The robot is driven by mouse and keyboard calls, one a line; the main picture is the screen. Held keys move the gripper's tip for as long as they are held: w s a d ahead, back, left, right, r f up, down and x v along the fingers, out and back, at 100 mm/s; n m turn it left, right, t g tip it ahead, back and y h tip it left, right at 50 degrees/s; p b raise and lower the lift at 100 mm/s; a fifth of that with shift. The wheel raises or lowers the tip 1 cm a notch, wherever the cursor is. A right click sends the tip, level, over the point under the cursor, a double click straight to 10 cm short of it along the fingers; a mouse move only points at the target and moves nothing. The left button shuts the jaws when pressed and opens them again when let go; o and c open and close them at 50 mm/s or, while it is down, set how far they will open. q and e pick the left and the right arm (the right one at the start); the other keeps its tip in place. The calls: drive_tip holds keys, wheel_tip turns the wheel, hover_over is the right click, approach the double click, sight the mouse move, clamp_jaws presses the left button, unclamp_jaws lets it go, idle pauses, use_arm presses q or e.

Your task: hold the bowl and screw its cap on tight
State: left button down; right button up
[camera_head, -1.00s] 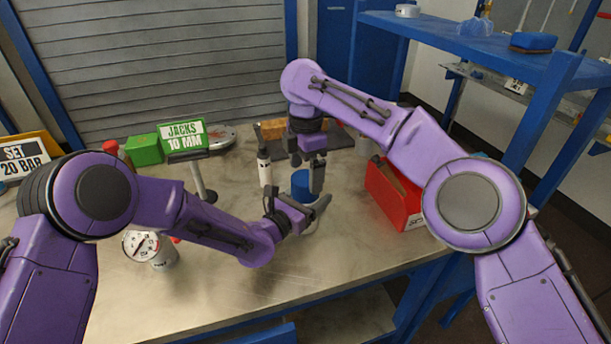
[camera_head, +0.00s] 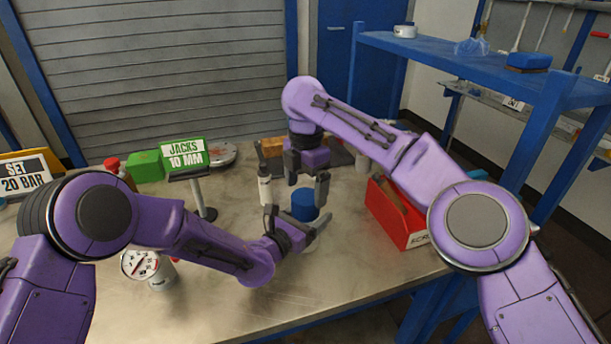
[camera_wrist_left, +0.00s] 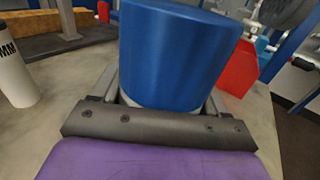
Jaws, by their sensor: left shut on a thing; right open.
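The blue cap (camera_head: 304,203) stands upright on top of the bowl, near the middle of the bench. It fills much of the left wrist view (camera_wrist_left: 172,55). The bowl is mostly hidden under the cap; a pale edge of it (camera_wrist_left: 232,101) shows below the cap in the left wrist view. My left gripper (camera_head: 297,225) is shut on the bowl from the near side, with a finger on each side. My right gripper (camera_head: 307,178) is open just above the cap, pointing down, with its fingers spread. Whether a finger touches the cap is unclear.
A white bottle (camera_head: 264,188) stands close behind my left gripper. A red box (camera_head: 396,212) is to the right. A green sign (camera_head: 185,156) and a gauge (camera_head: 142,264) are to the left. The front of the bench (camera_head: 300,283) is clear.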

sight(306, 196)
wheel_tip(306, 196, down, 5)
drive_tip(key=shift+f, duration=0.1)
idle(0.3)
